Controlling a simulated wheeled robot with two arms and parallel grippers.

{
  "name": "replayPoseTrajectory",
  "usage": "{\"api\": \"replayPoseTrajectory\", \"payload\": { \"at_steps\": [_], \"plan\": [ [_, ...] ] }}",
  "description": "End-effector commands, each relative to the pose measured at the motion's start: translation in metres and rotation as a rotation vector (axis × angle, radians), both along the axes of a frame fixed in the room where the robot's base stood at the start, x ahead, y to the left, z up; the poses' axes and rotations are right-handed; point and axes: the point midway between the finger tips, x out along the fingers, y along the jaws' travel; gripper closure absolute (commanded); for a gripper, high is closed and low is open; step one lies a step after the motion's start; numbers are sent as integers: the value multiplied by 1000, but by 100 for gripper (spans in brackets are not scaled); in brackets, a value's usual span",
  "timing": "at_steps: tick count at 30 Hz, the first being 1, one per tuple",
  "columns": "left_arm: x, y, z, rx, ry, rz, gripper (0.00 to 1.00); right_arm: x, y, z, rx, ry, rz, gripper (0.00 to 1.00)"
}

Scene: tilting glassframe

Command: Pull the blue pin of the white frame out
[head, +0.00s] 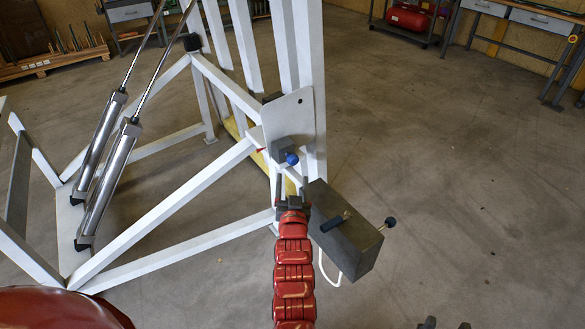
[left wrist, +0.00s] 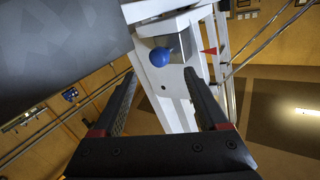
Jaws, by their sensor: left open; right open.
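The blue pin (head: 292,158) has a round knob and sits in a grey block on the white frame (head: 290,115). In the left wrist view the blue pin (left wrist: 160,57) shows just beyond and between my fingertips. My left gripper (head: 291,182) is open and empty, just below the pin in the head view, with its fingers (left wrist: 162,78) pointing toward it. I see no contact with the pin. My right gripper (head: 447,324) only shows as dark tips at the bottom edge of the head view.
A grey box (head: 352,255) with dark-knobbed levers stands just right of my left gripper. A red pointer (left wrist: 210,51) is beside the pin. Two metal cylinders (head: 108,180) lean on the frame's left side. The floor (head: 460,180) to the right is clear.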

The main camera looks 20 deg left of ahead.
Motion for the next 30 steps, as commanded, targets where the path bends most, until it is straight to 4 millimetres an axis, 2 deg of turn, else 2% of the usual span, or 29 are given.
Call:
{"api": "replayPoseTrajectory", "payload": {
  "at_steps": [3,9,15,23,24,26,30],
  "plan": [
    [27,10,-2,2,-1,3,24,0,0,-10,0,0,0,50],
    [59,20,-2,0,-2,2,24,0,0,-21,0,0,0,50],
    [72,24,-1,3,-1,0,24,0,0,-26,0,0,0,50],
    [74,24,0,1,-2,0,24,0,0,-25,0,0,0,50],
    [74,24,0,1,-2,0,26,0,0,-25,0,0,0,50],
    [73,24,0,1,-2,0,37,0,0,-25,0,0,0,50],
    [73,24,1,1,-2,0,62,0,0,-25,0,0,0,50]
  ]
}}
